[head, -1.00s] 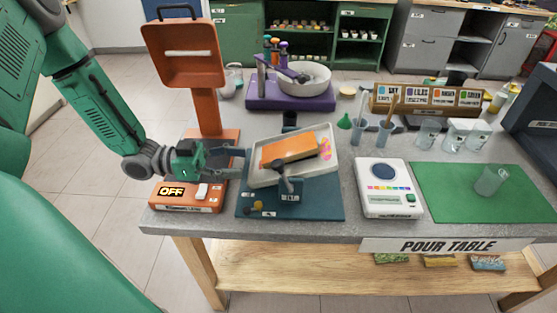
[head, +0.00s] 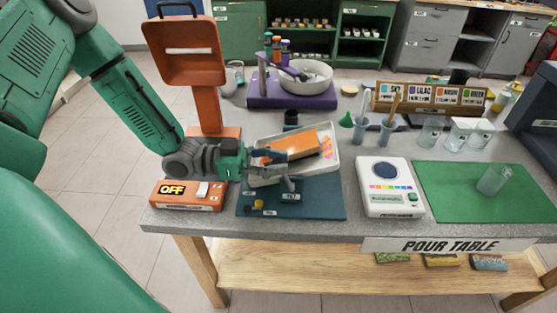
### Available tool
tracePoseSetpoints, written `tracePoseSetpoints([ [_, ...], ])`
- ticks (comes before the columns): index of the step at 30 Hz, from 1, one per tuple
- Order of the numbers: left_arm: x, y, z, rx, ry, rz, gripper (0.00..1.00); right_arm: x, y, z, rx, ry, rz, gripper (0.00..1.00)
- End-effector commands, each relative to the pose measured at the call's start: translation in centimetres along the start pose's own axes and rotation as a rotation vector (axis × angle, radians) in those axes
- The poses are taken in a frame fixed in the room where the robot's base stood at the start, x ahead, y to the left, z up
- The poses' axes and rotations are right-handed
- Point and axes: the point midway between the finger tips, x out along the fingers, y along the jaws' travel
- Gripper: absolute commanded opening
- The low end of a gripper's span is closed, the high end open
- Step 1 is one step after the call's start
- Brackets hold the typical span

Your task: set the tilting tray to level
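The tilting tray (head: 332,160) is a pale shallow tray on a dark blue base (head: 325,203) at the table's front middle. It looks tilted, with its right side higher than its left. An orange block (head: 298,146) lies in it, with pink and yellow spots at the right end. A grey lever (head: 291,185) shows below the tray's front edge. My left gripper (head: 283,162) reaches over the tray's left part. Its fingers look apart, and I see nothing held between them. Contact with the tray cannot be told. My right gripper is out of view.
An orange stand (head: 205,95) and an orange box marked OFF (head: 186,196) are at the left. A purple base (head: 292,97) with a white bowl stands behind. A white scale (head: 390,188) and a green mat (head: 470,195) are at the right.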

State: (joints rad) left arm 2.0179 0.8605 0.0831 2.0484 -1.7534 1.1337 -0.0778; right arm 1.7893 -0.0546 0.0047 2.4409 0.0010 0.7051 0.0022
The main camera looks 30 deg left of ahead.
Motion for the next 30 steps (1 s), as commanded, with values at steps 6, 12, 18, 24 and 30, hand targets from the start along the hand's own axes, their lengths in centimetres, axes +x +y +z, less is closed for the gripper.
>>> tracePoseSetpoints([
  [6,0.1,-0.2,-0.1,0.002,-0.007,-0.004,0.0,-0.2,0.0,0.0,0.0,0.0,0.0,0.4],
  [12,1.3,-0.2,-1.0,0.001,-0.124,0.001,0.0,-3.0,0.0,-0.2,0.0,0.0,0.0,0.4],
  [18,2.8,-0.2,-1.1,0.001,-0.288,0.001,0.0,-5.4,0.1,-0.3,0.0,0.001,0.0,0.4],
  [24,3.3,-0.3,-0.7,0.0,-0.356,-0.004,0.0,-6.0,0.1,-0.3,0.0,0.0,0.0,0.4],
  [30,3.3,-0.4,-0.6,0.0,-0.357,-0.005,0.0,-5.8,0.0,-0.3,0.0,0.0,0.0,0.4],
])
